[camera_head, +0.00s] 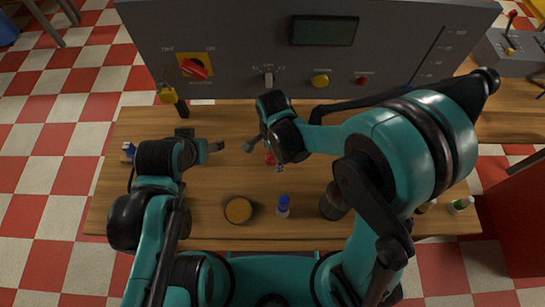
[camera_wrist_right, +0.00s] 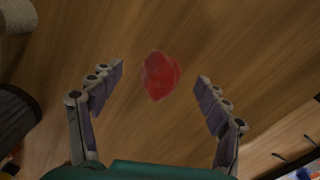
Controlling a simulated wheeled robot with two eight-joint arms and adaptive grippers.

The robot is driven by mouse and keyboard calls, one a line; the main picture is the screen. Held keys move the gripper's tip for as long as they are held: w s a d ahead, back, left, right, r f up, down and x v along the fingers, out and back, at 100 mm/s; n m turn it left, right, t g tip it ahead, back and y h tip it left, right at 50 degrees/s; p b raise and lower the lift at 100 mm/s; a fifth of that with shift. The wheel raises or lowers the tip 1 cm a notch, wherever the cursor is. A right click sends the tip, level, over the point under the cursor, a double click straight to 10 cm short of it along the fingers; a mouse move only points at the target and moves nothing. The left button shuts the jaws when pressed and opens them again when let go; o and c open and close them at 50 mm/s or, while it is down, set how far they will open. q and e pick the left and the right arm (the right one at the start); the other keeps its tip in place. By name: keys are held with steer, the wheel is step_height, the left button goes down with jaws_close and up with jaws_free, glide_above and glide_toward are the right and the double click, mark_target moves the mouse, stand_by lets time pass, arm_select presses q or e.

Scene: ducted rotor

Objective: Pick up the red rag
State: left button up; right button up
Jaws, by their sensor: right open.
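The red rag (camera_wrist_right: 160,76) lies crumpled on the wooden table, centred between and a little beyond the fingertips in the right wrist view. In the head view only a small red bit of the rag (camera_head: 269,159) shows, partly hidden by my right gripper. My right gripper (camera_head: 263,158) is open above the rag, and its two spread fingers also show in the right wrist view (camera_wrist_right: 160,78). Nothing is between its fingers that I can see as held. My left gripper (camera_head: 214,147) is over the left part of the table, apart from the rag; its opening is unclear.
A grey control panel (camera_head: 230,45) with knobs and buttons stands along the table's back. Near the front edge are a round orange-topped container (camera_head: 238,210), a blue-capped bottle (camera_head: 283,206) and a dark cylinder (camera_head: 333,203). A green-capped bottle (camera_head: 460,205) stands at the right.

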steer(key=c, duration=1.2)
steer(key=shift+r, duration=0.15)
step_height(320, 180, up, 4)
steer(key=shift+r+p, duration=0.15)
steer(key=shift+p, duration=0.95)
steer(key=s+d+r+p, duration=0.1)
steer(key=s+d+r, duration=0.1)
steer(key=d, duration=0.1)
steer(key=s+d+r+p, duration=0.1)
steer(key=s+d+r, duration=0.1)
steer(key=d, duration=0.1)
steer(key=s+d+r+p, duration=0.1)
steer(key=s+d+r, duration=0.1)
steer(key=d, duration=0.2)
steer(key=shift+r, duration=0.25)
